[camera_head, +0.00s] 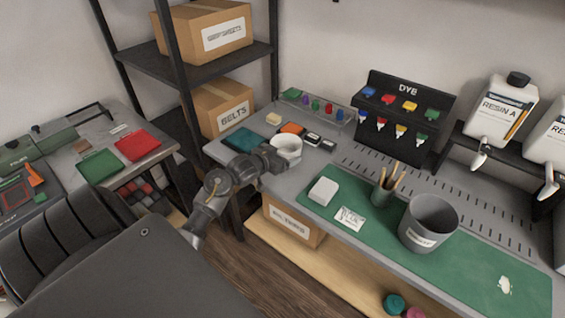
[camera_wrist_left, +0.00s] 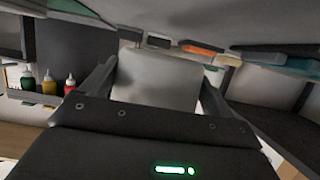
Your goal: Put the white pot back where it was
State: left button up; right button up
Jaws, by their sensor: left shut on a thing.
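The white pot (camera_head: 286,146) is at the left part of the grey workbench in the head view, close to the small items there. In the left wrist view the pot (camera_wrist_left: 158,80) fills the space between the two dark fingers. My left gripper (camera_head: 275,158) is shut on the pot, with the arm reaching in from the left. The gripper fingers also show in the left wrist view (camera_wrist_left: 158,88). I cannot tell whether the pot's base touches the bench. My right gripper is not in view.
Small blocks (camera_head: 292,128) and a teal item (camera_head: 241,139) lie close to the pot. A green mat (camera_head: 465,262) bears a white block (camera_head: 323,191), a green cup with sticks (camera_head: 383,194) and a grey bucket (camera_head: 428,224). A dye rack (camera_head: 408,90) stands behind.

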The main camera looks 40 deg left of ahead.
pick_arm(q)
jog(key=shift+w+a+f, duration=0.1)
jog(key=shift+w+f, duration=0.05)
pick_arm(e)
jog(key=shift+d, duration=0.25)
pick_arm(q)
notch_tip(320, 180, down, 4)
jog(key=shift+w+a+r, duration=0.15)
jog(key=shift+r, duration=0.1)
jog(key=shift+f, duration=0.1)
jog(key=o, duration=0.9)
jog(key=shift+f, duration=0.1)
jog(key=shift+s+r, duration=0.25)
jog(key=v, duration=1)
jog(key=shift+s+r+p, duration=0.1)
jog(key=shift+s+p, duration=0.15)
jog(key=shift+p, duration=0.05)
jog(key=shift+s+r, duration=0.2)
jog(key=shift+s, duration=0.25)
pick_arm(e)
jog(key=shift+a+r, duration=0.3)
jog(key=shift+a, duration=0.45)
